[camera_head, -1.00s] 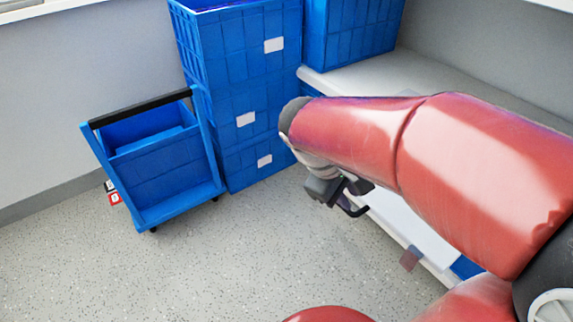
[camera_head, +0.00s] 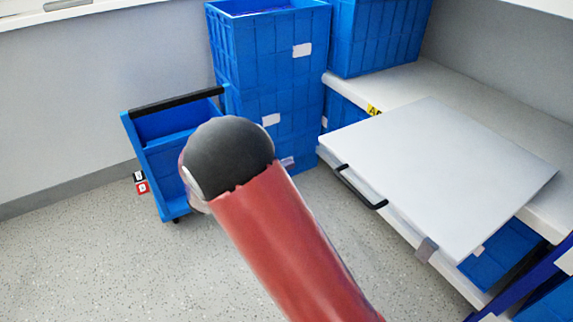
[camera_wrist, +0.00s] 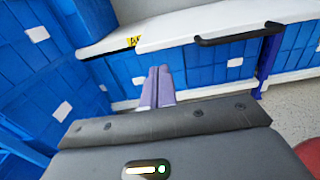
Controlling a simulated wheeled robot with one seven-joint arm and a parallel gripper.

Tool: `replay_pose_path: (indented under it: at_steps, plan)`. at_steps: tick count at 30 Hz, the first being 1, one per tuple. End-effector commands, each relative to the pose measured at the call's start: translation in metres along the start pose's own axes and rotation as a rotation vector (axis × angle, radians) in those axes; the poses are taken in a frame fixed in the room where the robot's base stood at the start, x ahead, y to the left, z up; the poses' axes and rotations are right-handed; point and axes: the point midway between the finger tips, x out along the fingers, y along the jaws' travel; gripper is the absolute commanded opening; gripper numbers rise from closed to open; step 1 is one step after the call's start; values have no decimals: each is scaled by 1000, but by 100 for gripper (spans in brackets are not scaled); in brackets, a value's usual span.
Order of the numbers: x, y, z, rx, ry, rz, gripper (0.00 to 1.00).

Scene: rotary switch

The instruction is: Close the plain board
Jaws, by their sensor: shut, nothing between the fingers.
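The plain board is a flat white panel (camera_head: 445,170) at the right of the head view. It juts out past the front of the white shelf unit, with blue boxes below it. A black bar handle (camera_head: 360,188) is on its front edge. In the wrist view the board's edge (camera_wrist: 180,35) and handle (camera_wrist: 238,34) show at the top, above my fingers. My gripper (camera_wrist: 161,70) is shut and empty, apart from the handle. In the head view my red arm with its dark rounded joint hides the gripper.
Stacked blue crates (camera_head: 265,60) stand behind and left of the board. A blue trolley (camera_head: 172,150) with a black bar is at the left. Another blue crate (camera_head: 380,35) sits on the white shelf top (camera_head: 400,85). Speckled floor (camera_head: 110,260) at the front left is clear.

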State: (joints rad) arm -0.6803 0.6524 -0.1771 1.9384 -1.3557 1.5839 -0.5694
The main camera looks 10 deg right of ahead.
Motion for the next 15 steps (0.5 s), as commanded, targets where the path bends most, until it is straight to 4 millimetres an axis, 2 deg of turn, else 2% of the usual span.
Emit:
replay_pose_path:
  at_steps: [1,9,15]
  plan:
    - [12,-1,0,1,0,-5,0]
    - [70,-1,0,1,2,-6,0]
    - [101,-1,0,1,3,-4,0]
